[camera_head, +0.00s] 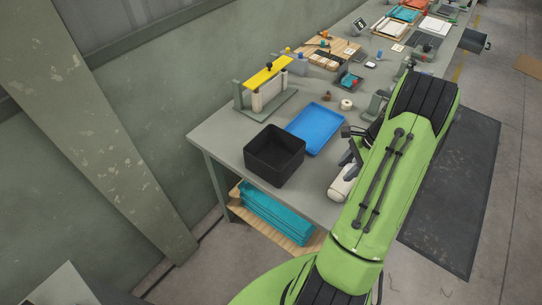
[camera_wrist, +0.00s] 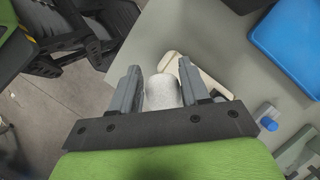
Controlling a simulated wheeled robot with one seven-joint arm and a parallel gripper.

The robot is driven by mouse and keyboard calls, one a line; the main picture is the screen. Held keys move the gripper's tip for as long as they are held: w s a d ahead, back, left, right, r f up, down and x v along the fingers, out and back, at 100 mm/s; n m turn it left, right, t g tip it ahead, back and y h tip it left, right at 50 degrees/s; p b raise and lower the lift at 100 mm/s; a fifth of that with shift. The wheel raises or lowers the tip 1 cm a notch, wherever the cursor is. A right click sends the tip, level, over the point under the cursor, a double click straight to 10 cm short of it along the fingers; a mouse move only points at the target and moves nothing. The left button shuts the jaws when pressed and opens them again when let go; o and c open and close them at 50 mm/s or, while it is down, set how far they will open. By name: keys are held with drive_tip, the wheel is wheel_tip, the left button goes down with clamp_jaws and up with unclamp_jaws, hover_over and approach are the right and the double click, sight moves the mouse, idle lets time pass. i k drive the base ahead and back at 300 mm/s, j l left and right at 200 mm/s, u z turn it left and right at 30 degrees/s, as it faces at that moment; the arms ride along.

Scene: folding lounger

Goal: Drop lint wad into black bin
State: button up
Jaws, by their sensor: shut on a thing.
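The lint wad (camera_wrist: 162,92) is a pale grey-white, rounded lump between my gripper's (camera_wrist: 160,72) two fingers in the wrist view. My gripper is shut on it. In the head view my gripper (camera_head: 350,153) is partly hidden by my green arm, above the table's near edge and right of the bin. I cannot make out the wad in that view. The black bin (camera_head: 262,171) is an open square box at the near left end of the table. A dark corner at the top of the wrist view (camera_wrist: 244,4) appears to be part of it.
A blue tray (camera_head: 316,129) lies just behind and right of the bin. A cream rounded object (camera_head: 341,187) lies on the table below my gripper. A yellow-topped stand (camera_head: 267,73) is at the back. Teal items (camera_head: 272,213) lie on the lower shelf.

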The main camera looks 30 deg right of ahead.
sight(273, 160)
drive_tip(key=i+j, duration=0.25)
drive_tip(key=i, duration=0.15)
drive_tip(key=i+j, duration=0.3)
drive_tip(key=i, duration=0.15)
